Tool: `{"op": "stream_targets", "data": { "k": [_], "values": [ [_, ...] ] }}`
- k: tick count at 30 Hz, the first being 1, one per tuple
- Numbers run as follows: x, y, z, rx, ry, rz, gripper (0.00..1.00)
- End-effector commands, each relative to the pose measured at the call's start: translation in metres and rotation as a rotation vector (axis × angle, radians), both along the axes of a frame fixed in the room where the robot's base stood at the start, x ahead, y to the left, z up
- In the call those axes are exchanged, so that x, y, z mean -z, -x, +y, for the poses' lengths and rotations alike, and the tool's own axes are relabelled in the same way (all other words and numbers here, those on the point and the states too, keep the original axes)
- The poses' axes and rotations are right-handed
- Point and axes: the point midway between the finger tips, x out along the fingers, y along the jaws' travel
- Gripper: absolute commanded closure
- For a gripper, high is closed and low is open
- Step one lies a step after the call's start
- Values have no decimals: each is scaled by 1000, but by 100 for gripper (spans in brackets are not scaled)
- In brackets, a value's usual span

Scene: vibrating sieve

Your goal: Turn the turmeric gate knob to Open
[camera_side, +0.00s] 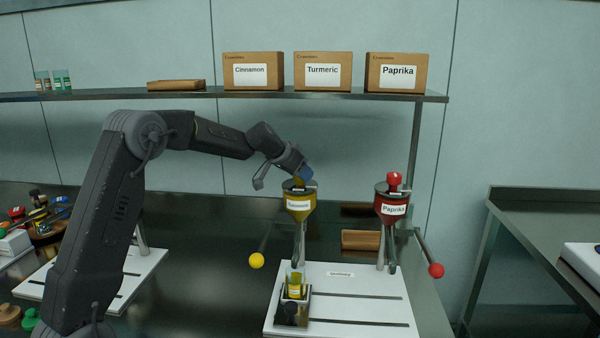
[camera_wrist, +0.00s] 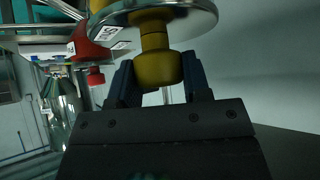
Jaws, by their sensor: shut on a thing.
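The yellow turmeric hopper (camera_side: 299,212) stands on a post over the white base, its label blurred in the side view. My gripper (camera_side: 301,177) is over its top, reaching in from the upper left. In the wrist view the yellow knob (camera_wrist: 157,66) sits between the two dark blue fingers of my gripper (camera_wrist: 160,82), which are shut on it. The knob is below the metal rim disc (camera_wrist: 190,22) in that picture. In the side view the fingers mostly hide the knob. I cannot read which position it is turned to.
The red paprika hopper (camera_side: 392,208) with its red knob (camera_side: 393,180) stands to the right. A yellow ball handle (camera_side: 257,260) and a red one (camera_side: 436,270) stick out. A small yellow jar (camera_side: 295,286) stands under the turmeric hopper. Labelled boxes line the shelf (camera_side: 200,95) above.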

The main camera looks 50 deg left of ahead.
Motion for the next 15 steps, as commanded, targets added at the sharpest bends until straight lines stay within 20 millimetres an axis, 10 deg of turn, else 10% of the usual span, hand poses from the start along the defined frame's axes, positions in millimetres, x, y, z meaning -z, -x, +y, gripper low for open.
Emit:
{"op": "stream_targets", "data": {
  "k": [15],
  "values": [
    [-1, 0, -1, -240, -5, -2, 80]
  ]
}}
